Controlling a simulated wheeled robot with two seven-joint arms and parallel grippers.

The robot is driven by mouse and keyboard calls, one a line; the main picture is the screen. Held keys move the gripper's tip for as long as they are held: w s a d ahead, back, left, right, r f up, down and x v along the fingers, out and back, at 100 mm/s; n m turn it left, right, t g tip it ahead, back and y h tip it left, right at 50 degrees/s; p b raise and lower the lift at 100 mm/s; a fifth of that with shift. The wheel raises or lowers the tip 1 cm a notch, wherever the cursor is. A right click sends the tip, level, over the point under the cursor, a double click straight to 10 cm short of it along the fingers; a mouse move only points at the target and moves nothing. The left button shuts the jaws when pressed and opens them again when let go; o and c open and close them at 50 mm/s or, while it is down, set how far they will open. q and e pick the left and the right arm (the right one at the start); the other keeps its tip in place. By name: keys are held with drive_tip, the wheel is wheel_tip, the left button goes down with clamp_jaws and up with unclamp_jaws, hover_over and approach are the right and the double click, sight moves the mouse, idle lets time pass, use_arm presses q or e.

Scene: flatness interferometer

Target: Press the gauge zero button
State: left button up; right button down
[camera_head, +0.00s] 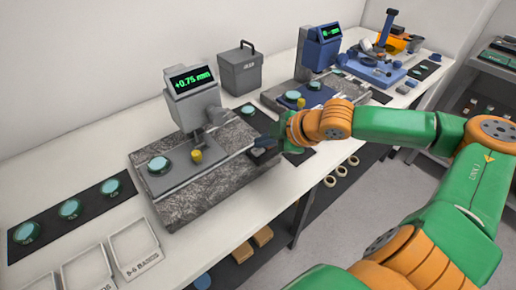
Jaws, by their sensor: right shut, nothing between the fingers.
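The near gauge (194,103) is a grey head on a granite block, and its green display (192,79) reads +0.75 mm. A small yellow knob-like part (196,157) stands out below the head, beside a teal disc (158,165) on the grey plate. I cannot tell for sure whether the yellow part is the zero button. My right gripper (258,150) is shut and empty, at the right edge of the granite block (205,203), to the right of the yellow part and apart from it. My left gripper is not in view.
A second, blue gauge (322,47) with its own display and yellow part stands farther back. A grey lidded box (240,70) is behind. Teal discs lie on a dark mat (88,205) at left, with white trays (135,248) in front. Blue and orange equipment (375,68) fills the far end.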

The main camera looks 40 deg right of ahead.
sight(263, 151)
drive_tip(key=shift+f, duration=0.5)
drive_tip(key=shift+r, duration=0.15)
idle(0.4)
drive_tip(key=shift+r+p, duration=0.75)
drive_tip(key=shift+p, duration=0.3)
drive_tip(key=shift+r, duration=0.1)
wheel_tip(263, 151, up, 5)
drive_tip(key=p, duration=0.6)
